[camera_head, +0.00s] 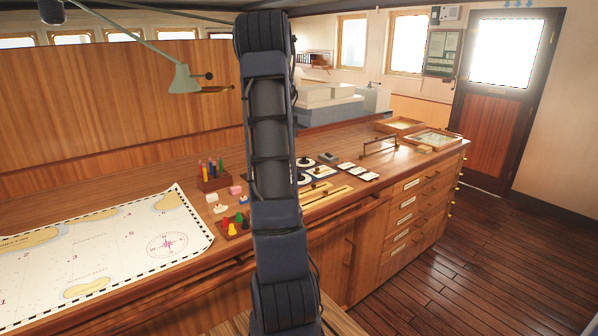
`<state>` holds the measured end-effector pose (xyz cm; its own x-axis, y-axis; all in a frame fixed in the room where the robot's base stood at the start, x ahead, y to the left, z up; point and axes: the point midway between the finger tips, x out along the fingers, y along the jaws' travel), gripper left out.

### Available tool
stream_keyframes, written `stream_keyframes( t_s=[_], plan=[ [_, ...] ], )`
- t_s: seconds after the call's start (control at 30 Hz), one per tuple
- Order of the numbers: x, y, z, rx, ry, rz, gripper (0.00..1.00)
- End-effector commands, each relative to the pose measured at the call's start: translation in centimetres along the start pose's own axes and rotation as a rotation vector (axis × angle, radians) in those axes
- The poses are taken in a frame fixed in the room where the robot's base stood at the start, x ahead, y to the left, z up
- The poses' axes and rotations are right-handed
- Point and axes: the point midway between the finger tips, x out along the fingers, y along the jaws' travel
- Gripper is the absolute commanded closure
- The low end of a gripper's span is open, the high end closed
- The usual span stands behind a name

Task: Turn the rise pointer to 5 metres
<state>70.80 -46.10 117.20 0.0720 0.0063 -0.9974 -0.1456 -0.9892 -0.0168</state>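Small dark panels with round white dials (320,172) lie on the wooden chart counter (225,180), just right of my arm. Another dial (306,162) sits a little behind. They are too small to read, and I cannot tell which one carries the rise pointer or where it points. My arm stands upright across the middle of the view and hides part of the counter beside the dials. My gripper's fingers do not show.
A chart (120,250) covers the left of the counter. Coloured pegs (237,222), a pen rack (213,178), white cards (358,170) and brass strips (326,195) lie near the dials. A lamp (185,80) hangs above. Floor (480,260) is clear at right.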

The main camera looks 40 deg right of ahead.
Motion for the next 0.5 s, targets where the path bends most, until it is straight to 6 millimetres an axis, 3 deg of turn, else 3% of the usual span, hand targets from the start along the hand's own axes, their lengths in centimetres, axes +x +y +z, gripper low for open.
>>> stream_keyframes(
  t_s=[0.03,0.2,0.33,0.5],
  plan=[
    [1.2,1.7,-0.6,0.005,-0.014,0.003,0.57],
    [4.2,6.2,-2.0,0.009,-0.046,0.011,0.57],
    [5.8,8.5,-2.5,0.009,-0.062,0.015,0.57],
    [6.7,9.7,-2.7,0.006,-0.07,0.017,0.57]
  ],
)
